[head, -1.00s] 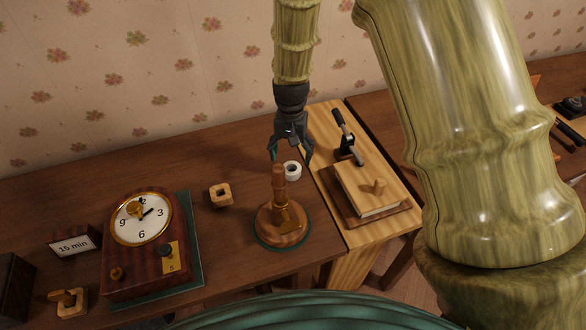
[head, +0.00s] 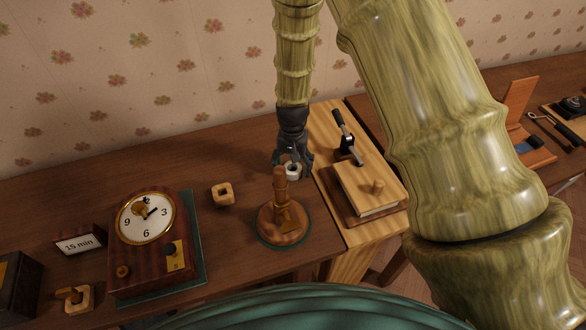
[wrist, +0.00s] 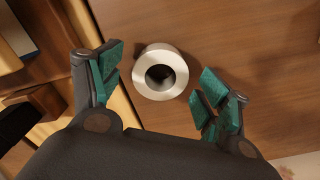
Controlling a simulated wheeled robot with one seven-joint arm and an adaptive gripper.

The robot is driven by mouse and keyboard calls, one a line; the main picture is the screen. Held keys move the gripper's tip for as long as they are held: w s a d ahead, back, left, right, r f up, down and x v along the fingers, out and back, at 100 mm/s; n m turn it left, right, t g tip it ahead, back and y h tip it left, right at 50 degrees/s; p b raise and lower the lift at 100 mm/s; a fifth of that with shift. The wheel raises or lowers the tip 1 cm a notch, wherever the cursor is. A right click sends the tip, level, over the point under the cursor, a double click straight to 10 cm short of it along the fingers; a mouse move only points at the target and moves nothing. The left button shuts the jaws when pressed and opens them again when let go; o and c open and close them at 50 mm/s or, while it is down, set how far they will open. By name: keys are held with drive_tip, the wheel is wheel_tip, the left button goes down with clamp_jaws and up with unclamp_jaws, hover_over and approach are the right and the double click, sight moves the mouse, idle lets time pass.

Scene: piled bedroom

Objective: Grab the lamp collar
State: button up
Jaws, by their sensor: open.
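The lamp collar looks like a short white-grey ring (head: 292,171) with a dark round hole. It sits on the dark wooden desk behind the wooden lamp base (head: 282,222). In the wrist view the collar (wrist: 160,71) lies between and slightly beyond the teal fingertips, with its hole facing the camera. My gripper (head: 292,160) points down over the collar. In the wrist view my gripper (wrist: 164,88) is open, with one finger on each side of the collar and a visible gap to each. In the head view the fingers partly hide the collar.
A clock box (head: 146,245) and a "15 min" sign (head: 79,243) stand at the left. A book (head: 372,188) and a black lever device (head: 345,140) sit on the lighter board at the right.

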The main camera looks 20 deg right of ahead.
drive_tip(key=c, duration=1.1)
drive_tip(key=shift+r, duration=0.1)
